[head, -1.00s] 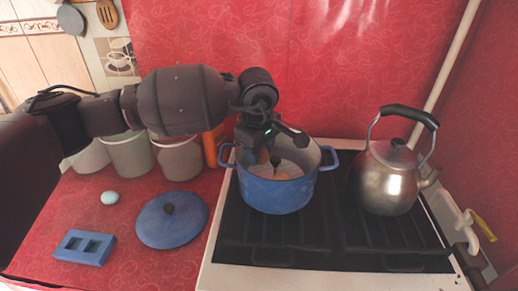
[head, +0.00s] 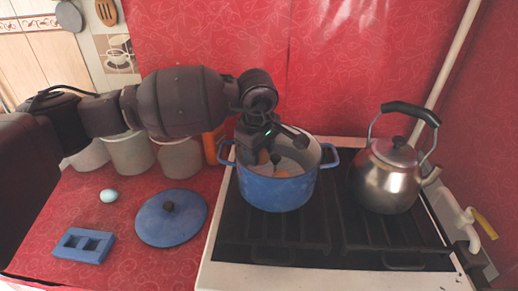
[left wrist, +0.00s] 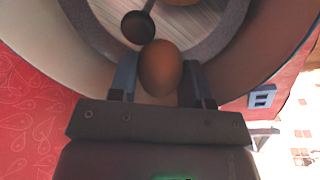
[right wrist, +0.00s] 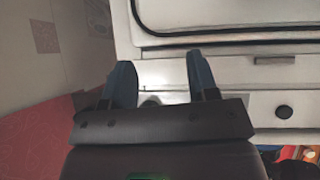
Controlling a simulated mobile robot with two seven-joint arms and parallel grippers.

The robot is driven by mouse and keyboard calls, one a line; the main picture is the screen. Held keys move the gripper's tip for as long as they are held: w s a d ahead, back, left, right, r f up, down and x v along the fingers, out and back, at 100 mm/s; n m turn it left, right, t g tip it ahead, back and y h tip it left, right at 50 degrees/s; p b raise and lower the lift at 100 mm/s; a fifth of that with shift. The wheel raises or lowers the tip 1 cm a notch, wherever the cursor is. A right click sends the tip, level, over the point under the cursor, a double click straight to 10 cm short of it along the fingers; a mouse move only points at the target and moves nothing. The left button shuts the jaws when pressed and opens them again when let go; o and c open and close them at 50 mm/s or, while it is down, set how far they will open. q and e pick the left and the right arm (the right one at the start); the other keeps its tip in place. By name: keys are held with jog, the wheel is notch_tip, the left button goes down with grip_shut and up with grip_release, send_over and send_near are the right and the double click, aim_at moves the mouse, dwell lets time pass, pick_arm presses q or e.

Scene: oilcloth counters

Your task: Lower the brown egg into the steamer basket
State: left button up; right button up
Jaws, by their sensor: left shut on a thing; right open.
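My left gripper (left wrist: 158,85) is shut on the brown egg (left wrist: 160,68), which sits between its two fingertips. In the head view the left gripper (head: 267,150) reaches down into the blue pot (head: 277,193) on the stove, with the egg (head: 263,156) partly hidden by the fingers. The grey steamer basket (left wrist: 205,22) lies inside the pot, with a dark round knob (left wrist: 137,27) on a stem. Another brown, rounded thing (left wrist: 180,1) shows in the basket at the picture's top edge. I cannot tell whether the held egg touches the basket. My right gripper (right wrist: 160,85) is open and empty, away from the pot.
A steel kettle (head: 390,178) stands right of the pot.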

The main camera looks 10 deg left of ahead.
pick_arm(q)
jog(key=o, duration=0.7)
